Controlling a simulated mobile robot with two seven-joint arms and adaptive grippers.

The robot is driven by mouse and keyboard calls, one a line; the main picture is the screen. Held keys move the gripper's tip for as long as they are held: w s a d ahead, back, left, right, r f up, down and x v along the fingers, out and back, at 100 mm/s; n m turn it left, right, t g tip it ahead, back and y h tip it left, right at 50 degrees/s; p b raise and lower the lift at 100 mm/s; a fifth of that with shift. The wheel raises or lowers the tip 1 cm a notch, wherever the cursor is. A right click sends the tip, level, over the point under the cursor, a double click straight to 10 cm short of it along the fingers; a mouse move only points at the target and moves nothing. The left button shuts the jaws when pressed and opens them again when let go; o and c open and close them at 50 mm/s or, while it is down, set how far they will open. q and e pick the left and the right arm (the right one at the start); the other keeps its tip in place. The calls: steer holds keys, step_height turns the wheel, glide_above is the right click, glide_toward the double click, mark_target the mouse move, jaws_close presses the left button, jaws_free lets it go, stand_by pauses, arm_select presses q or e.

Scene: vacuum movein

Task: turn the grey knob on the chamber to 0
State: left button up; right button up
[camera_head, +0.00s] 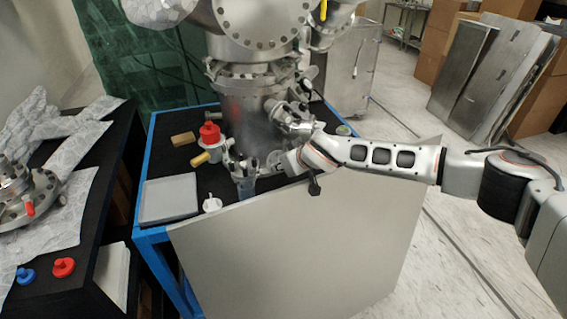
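The steel chamber (247,108) stands upright on the black top of the blue-framed bench. My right arm comes in from the right, and its gripper (258,167) is low at the chamber's front. The fingers are small and merge with the metal fittings, so I cannot tell whether they touch anything. A grey-blue cylindrical part (246,188) shows just below the fingers; I cannot tell whether it is the grey knob. No 0 mark is readable. My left gripper is not in view.
A red-topped fitting (210,132), a yellow-ended part (200,159), a white knobbed piece (212,204) and a grey tray (169,199) are on the bench left of the gripper. A large grey panel (300,245) covers the bench front. A black side table (78,233) stands left.

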stand_by(0.4)
steer(key=o, duration=1.1)
steer(key=shift+s+d+r, duration=0.25)
steer(key=shift+s+r, duration=0.1)
steer(key=shift+r, duration=0.1)
steer(key=v, duration=1)
steer(key=shift+s+r, duration=0.25)
steer(key=shift+s, duration=0.05)
steer(key=shift+d, duration=0.1)
